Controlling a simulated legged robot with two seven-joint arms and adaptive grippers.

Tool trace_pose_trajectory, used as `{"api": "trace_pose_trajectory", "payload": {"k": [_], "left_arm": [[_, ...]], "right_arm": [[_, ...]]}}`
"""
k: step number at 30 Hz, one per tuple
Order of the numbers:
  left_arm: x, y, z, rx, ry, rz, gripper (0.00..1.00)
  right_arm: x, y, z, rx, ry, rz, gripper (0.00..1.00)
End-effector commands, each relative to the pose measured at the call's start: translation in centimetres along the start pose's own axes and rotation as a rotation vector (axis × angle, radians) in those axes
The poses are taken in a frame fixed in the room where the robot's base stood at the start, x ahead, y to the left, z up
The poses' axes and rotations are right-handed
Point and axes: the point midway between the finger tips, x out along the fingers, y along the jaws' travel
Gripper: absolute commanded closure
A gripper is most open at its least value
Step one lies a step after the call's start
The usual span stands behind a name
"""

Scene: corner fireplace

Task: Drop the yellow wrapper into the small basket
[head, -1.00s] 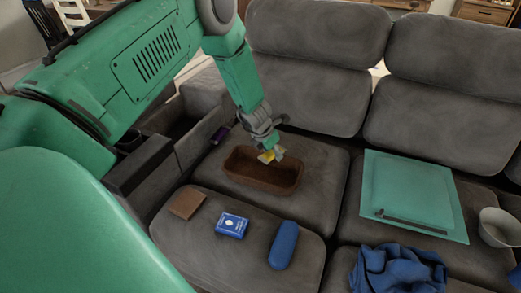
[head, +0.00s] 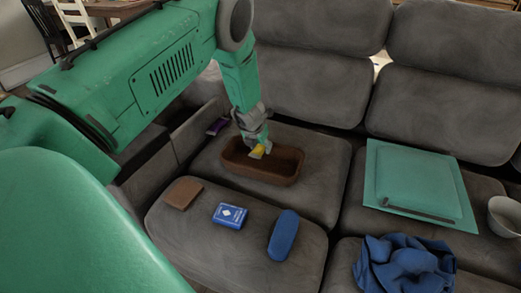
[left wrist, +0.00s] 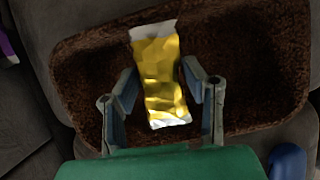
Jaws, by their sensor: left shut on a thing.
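The yellow wrapper (left wrist: 158,75) has silver-white ends and is held between the fingers of my left gripper (left wrist: 161,90). In the head view, the wrapper (head: 257,151) shows at the tips of my left gripper (head: 258,147), above the left part of the small basket. The small basket (head: 285,178) is brown and oblong and rests on the left sofa seat. In the left wrist view, the basket (left wrist: 265,60) lies behind the wrapper. I cannot tell the exact height of the wrapper over the basket floor. My right gripper is not in view.
A purple packet (head: 217,126) lies left of the basket. In front are a brown wallet-like square (head: 183,193), a blue card box (head: 230,215) and a blue case (head: 283,235). A teal folder-like panel (head: 415,185), a blue cloth (head: 405,265) and a pale bowl (head: 505,215) are at right.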

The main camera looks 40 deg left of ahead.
Motion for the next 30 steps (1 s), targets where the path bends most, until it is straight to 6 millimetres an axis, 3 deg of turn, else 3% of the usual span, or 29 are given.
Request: {"api": "trace_pose_trajectory", "payload": {"k": [8,11,23,30], "left_arm": [[0.2,0.1,-0.1,0.000,-0.001,0.000,0.71],[0.2,0.1,-0.1,0.000,-0.001,0.000,0.37],[-0.3,0.0,0.0,-0.001,-0.001,0.001,0.37],[-4.3,0.0,0.2,-0.001,-0.003,-0.002,0.37]], "right_arm": [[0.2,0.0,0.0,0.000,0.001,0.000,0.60],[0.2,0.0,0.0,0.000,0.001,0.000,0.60],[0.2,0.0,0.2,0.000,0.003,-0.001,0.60],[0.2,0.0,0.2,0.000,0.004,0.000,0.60]]}}
